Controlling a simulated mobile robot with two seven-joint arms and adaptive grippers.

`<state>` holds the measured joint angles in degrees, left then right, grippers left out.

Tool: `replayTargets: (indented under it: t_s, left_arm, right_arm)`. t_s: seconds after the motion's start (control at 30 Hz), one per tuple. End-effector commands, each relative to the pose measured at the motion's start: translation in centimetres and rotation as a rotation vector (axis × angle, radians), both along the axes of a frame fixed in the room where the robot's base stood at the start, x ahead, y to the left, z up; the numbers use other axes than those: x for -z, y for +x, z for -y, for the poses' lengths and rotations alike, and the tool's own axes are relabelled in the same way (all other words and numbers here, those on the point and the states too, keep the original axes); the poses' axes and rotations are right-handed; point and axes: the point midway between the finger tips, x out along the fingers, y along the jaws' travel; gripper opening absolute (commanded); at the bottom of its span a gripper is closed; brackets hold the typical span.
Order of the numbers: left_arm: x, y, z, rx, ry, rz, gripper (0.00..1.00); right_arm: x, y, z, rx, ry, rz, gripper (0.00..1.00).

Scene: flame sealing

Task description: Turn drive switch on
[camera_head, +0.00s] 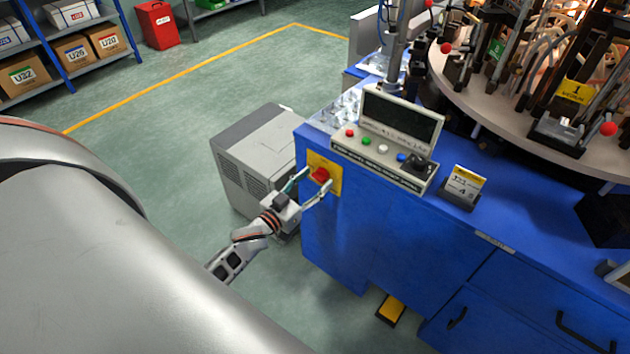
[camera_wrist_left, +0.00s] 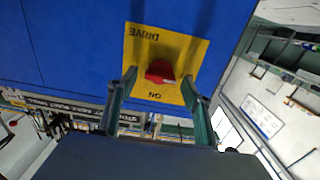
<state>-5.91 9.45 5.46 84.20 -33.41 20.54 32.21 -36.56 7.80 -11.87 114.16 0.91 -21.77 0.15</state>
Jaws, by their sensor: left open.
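The drive switch is a red knob (camera_head: 320,175) on a yellow plate (camera_head: 335,184) on the side of the blue cabinet. In the left wrist view the red knob (camera_wrist_left: 160,71) sits on the yellow plate (camera_wrist_left: 190,52), which reads DRIVE and ON and appears upside down. My left gripper (camera_head: 311,184) is open at the plate, its two fingers on either side of the knob. The wrist view shows the fingers (camera_wrist_left: 158,92) flanking the knob with gaps; I cannot tell whether they touch it. My right gripper is not in view.
A control box (camera_head: 385,150) with coloured buttons stands on the blue cabinet (camera_head: 350,235). A small sign (camera_head: 464,185) stands beside it. A grey unit (camera_head: 255,150) stands on the floor close behind my left gripper. A round machine table (camera_head: 480,100) is at upper right.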

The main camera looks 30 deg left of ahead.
Motion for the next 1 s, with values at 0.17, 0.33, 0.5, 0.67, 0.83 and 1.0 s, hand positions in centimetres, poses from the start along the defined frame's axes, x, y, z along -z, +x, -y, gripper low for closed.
replayTargets:
  t_s: [0.17,0.33,0.5,0.67,0.83,1.0]
  left_arm:
    - [0.04,0.50,0.06,0.000,0.000,-0.001,0.50]
    - [0.03,0.48,0.07,0.000,0.000,-0.001,0.50]
    - [0.03,0.46,0.07,0.000,0.000,-0.001,0.12]
    - [0.03,0.45,0.07,0.000,0.002,-0.001,0.12]
    - [0.03,0.44,0.09,0.000,0.026,0.001,0.12]
    - [0.04,0.43,0.10,0.000,0.100,0.007,0.12]
  right_arm:
    - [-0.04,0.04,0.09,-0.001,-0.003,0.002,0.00]
    - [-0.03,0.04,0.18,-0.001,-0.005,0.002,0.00]
    - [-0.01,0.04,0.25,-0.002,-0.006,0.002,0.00]
    - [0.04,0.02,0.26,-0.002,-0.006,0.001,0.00]
    - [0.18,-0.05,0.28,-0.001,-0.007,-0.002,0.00]
    - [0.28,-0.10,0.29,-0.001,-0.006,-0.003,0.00]
